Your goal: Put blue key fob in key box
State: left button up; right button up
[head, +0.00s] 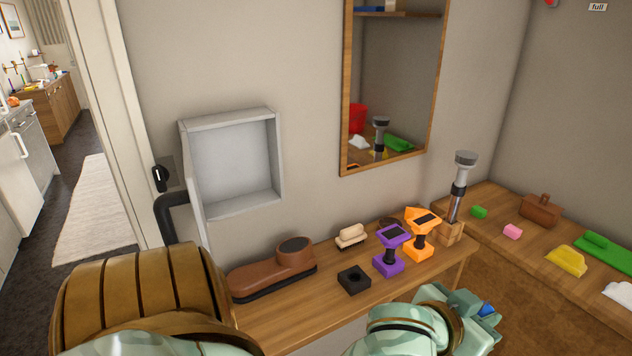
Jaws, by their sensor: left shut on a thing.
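The key box (278,158) is a pale grey open box on the wall, left of the mirror. Its inside looks empty, and its door stands swung open at its left edge. My left gripper (484,307) is at the bottom right, in front of the wooden shelf's right end, low and well to the right of the key box. It is shut on a small blue thing, the blue key fob (488,310), mostly hidden by the fingers. My right gripper is not in view.
The narrow shelf (290,318) holds a brown shoe-shaped object (268,272), a black block (354,279), purple (390,262) and orange (419,246) stands, and a tall grey-topped tool (458,190). A side counter (535,248) carries small coloured items. A black handle (170,215) is left of the box.

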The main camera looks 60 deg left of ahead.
aim_at(238, 204)
jog(key=i+l+u, duration=0.2)
jog(key=i, duration=0.25)
jog(key=i+l+u, duration=0.2)
jog(key=i, duration=0.25)
jog(key=i+u, duration=0.15)
jog(key=u, duration=0.35)
jog(key=i+u, duration=0.15)
jog(key=u, duration=0.3)
jog(key=i+u, duration=0.15)
jog(key=u, duration=0.35)
jog(key=i+l+u, duration=0.1)
jog(key=u, duration=0.4)
